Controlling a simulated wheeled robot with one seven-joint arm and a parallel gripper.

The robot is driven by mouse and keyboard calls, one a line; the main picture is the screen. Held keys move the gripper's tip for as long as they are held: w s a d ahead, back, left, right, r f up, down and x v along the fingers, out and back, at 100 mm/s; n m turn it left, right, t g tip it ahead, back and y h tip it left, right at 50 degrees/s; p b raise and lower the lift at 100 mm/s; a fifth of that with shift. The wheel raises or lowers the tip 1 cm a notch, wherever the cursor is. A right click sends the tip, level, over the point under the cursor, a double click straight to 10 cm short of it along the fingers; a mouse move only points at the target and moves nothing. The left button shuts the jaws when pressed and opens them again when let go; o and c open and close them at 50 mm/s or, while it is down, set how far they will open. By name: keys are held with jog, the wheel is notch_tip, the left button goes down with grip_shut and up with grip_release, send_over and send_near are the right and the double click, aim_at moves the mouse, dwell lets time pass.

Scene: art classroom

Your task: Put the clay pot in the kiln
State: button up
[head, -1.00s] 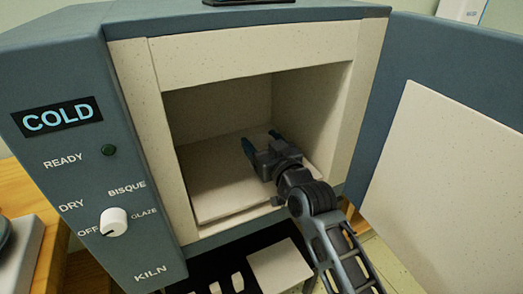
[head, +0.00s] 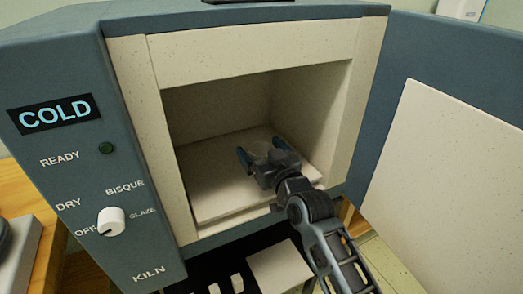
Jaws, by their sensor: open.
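The kiln (head: 122,150) stands open in front of me, with its blue-grey door (head: 430,130) swung out to the right. Its panel reads COLD. The pale inner chamber shows a flat shelf (head: 212,190) at the bottom. My gripper (head: 259,150) is inside the chamber, low over the right half of the shelf, with its fingers spread apart and pointing toward the back. I see nothing between the fingers. The clay pot is not visible in this view; the part of the shelf behind my gripper is hidden.
The chamber's side walls and top frame (head: 255,65) surround my arm, with the right wall close by. The left half of the shelf is bare. Below the opening are a dark stand and a pale block (head: 282,268). A wooden table (head: 45,235) is at the left.

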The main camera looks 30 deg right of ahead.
jog(key=shift+r, duration=0.15)
jog(key=s, duration=1.2)
jog(key=s+a+f+g, duration=0.1)
jog(key=s+f, duration=0.2)
jog(key=s, duration=0.7)
jog(key=s+f+g, duration=0.1)
jog(key=s+f, duration=0.2)
jog(key=s, duration=0.6)
jog(key=s+a+r, duration=0.1)
jog(key=s+r, duration=0.1)
jog(key=s, duration=0.7)
jog(key=s+a+r+g, duration=0.1)
jog(key=s+r, duration=0.2)
jog(key=s, duration=0.7)
jog(key=shift+r, duration=0.15)
